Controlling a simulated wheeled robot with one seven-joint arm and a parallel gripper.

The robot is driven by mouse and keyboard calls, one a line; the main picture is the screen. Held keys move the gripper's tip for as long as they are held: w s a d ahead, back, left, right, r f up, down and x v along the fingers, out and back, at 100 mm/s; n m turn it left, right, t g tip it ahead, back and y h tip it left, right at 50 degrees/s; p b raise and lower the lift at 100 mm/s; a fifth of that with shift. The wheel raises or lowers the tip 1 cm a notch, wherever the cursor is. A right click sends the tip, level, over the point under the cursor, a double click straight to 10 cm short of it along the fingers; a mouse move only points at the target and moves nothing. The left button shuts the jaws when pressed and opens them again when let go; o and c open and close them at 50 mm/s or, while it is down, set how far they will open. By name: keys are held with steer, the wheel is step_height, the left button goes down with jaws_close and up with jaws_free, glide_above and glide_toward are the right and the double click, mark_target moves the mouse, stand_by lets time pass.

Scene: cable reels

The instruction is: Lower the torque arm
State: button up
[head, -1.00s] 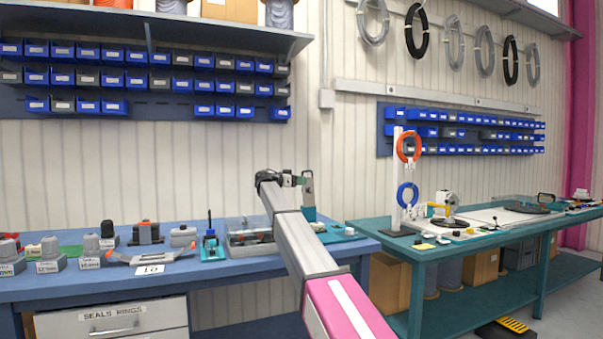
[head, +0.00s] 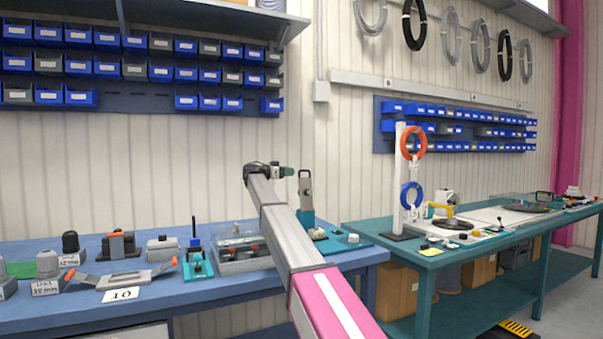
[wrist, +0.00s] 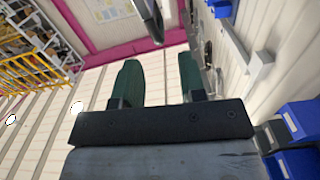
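A grey upright arm (head: 305,188) with a round pivot hole near its top stands in a teal holder at the back of the blue bench. It looks like the torque arm, raised, though no label shows. My gripper (head: 289,171) is in the air just left of its top, with a small visual gap; the distance in depth is unclear. In the wrist view my gripper (wrist: 159,82) has its two dark green fingers wide apart with nothing between them. The upright arm cannot be made out for certain in the wrist view.
The blue bench (head: 60,328) holds a clear-lidded case (head: 243,262), a grey two-handled tool (head: 125,278) and a teal clamp (head: 197,262). A teal bench (head: 430,262) on the right carries a white post with coils. Blue bins (head: 90,97) hang on the wall. Air above the bench is free.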

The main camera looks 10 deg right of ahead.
mark_target(302, 171)
steer(key=x, duration=0.7)
steer(key=shift+d, duration=0.15)
jaws_close()
